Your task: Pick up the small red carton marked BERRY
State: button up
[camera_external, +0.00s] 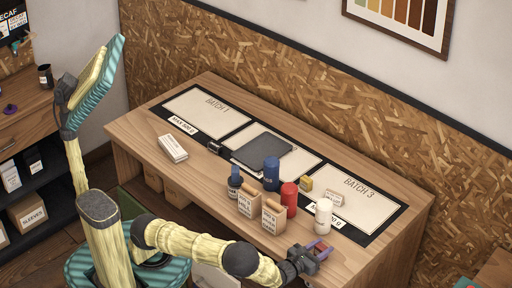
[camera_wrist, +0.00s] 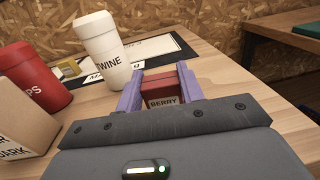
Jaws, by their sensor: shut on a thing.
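The small red carton marked BERRY (camera_wrist: 160,88) shows in the wrist view between the two purple fingers of my gripper (camera_wrist: 159,82). My gripper is shut on it, with a finger against each side. Its label faces the wrist camera, and its lower part is hidden behind the gripper body. In the external view my gripper (camera_external: 319,248) is over the front right part of the wooden table, and the carton is mostly hidden there. I cannot tell whether the carton touches the table.
A white container marked TWINE (camera_wrist: 103,50) stands just left of my gripper. A red bottle (camera_external: 289,200) and paper bags (camera_external: 273,218) stand further left. A black board with BATCH panels (camera_external: 372,205) lies behind. The table's right end (camera_external: 400,228) is clear.

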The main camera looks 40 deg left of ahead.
aim_at(321, 247)
notch_tip(321, 247, up, 10)
dwell(0.6)
dwell(0.4)
